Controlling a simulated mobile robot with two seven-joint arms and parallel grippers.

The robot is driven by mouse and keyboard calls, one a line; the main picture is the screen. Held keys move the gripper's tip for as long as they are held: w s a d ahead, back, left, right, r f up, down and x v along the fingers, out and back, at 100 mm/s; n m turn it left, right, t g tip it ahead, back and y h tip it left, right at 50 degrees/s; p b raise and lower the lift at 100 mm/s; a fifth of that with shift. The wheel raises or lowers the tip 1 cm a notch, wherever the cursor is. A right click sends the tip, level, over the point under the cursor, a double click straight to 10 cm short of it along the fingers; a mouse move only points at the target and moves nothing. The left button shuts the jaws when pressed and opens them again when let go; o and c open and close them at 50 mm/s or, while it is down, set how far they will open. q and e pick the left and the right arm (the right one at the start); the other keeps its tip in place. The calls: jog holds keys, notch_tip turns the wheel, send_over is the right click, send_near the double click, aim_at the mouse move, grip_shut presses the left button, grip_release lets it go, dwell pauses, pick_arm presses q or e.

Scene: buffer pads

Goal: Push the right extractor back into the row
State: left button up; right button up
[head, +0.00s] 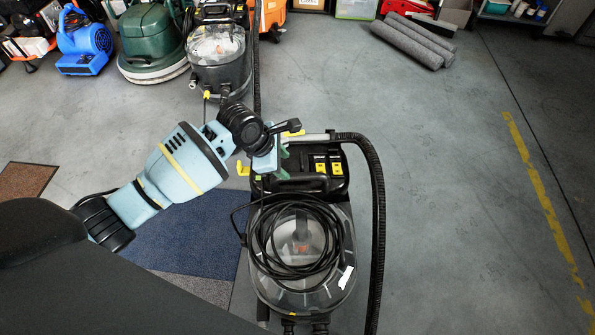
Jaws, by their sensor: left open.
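A black and grey extractor (340,205) stands in the middle foreground, out on the open floor. It has a clear domed tank with a coiled black cable on top, yellow-marked controls at its far end and a hose along its right side. My left gripper (272,150) is open at the far left corner of this extractor, over or beside its handle end. I cannot tell whether it touches the handle. My right gripper is not in view. A second, similar extractor (218,72) stands in the row at the back.
The row at the back also holds a green floor machine (150,40) and a blue blower (85,42). Grey rolls (412,40) lie at the back right. A blue mat (185,232) lies left of the near extractor. The floor to the right is clear.

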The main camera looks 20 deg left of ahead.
aim_at(295, 175)
pick_arm(q)
jog(key=shift+b+x, duration=2)
jog(key=shift+x, duration=1.95)
jog(key=shift+c, duration=0.5)
grip_shut()
